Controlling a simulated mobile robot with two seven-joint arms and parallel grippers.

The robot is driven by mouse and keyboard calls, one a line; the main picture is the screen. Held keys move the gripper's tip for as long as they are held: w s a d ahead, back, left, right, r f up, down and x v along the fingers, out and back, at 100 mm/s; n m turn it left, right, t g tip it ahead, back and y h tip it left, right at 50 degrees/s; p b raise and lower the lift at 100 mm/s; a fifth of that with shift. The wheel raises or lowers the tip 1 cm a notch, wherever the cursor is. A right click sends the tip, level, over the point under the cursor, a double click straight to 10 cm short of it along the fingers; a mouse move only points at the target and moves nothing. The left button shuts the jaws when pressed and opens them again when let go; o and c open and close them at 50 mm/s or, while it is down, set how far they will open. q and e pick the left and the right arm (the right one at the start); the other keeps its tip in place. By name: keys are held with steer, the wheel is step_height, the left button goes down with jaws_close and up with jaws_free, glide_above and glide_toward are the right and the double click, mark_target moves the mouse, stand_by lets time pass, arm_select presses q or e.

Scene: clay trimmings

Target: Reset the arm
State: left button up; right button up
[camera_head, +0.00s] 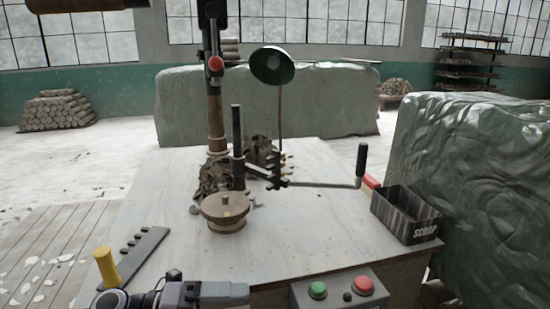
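One of my arms comes in from the left along the bottom edge, in front of the worktable (165,215). Its gripper (225,292), the left one, lies sideways near the table's front edge, with its fingertips not clearly shown. It appears apart from the objects on the table. My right gripper is not in view. On the table, a bench device has a long horizontal metal lever arm (320,185) reaching right to an upright black handle (361,160). A round brown wheel-like block (226,210) stands in front of the device, with brown trimmings (216,175) behind it.
A black bin marked SCRAP (406,212) stands at the table's right edge. A control box (340,290) with green and red buttons is at the front. A grey slotted rack (140,250) and a yellow handle (106,266) are front left. The middle front tabletop is clear.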

arm_select(q)
steer(key=a+f+n+t+y+p, duration=0.1)
steer(key=a+f+n+t+y, duration=0.15)
steer(key=n+t, duration=0.4)
steer(key=s+a+f+n+t+y+p, duration=0.1)
steer(key=a+f+n+t+y, duration=0.2)
steer(key=n, duration=0.7)
steer(key=a+f+n+t+y+p, duration=0.1)
steer(key=a+n+t+y, duration=0.1)
steer(key=n+t+y, duration=0.35)
steer(key=s+a+f+n+g+y+p, duration=0.1)
steer(key=s+a+f+n+g+y, duration=0.3)
steer(key=s+f+n, duration=0.7)
step_height(320, 180, down, 3)
steer(key=s+a+g, duration=0.1)
steer(key=s+g, duration=0.1)
steer(key=shift+s+a, duration=0.3)
steer(key=shift+a, duration=0.05)
